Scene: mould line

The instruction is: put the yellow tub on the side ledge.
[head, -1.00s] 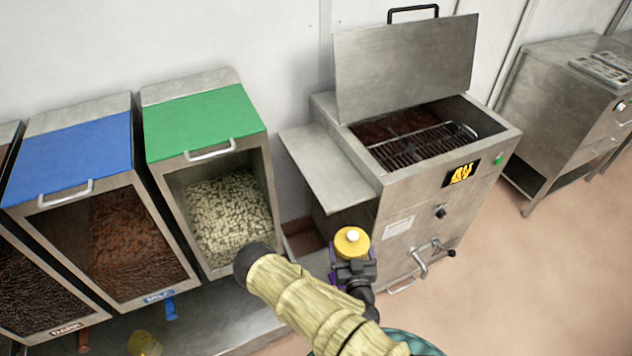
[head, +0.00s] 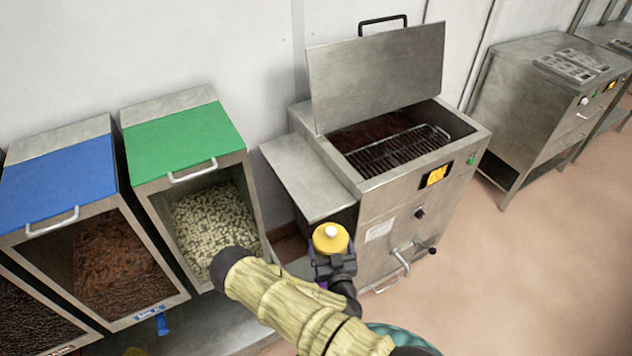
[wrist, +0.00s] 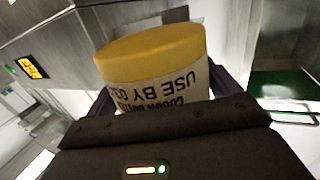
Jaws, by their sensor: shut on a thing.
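In the wrist view the tub (wrist: 152,55) fills the middle, with a white label reading "USE BY" upside down. My gripper (head: 332,262) is shut on the tub, one finger on each side of it. The side ledge (head: 306,178) is a flat bare metal shelf on the left side of the open metal tank. In the head view the tub shows just below the ledge's near corner. The tub's lower part is hidden by my gripper.
The tank (head: 410,215) has a raised lid (head: 378,75), a wire rack (head: 398,150) inside and a front tap (head: 402,260). Bins with green (head: 183,142) and blue (head: 55,180) lids stand at left. The floor at right is clear.

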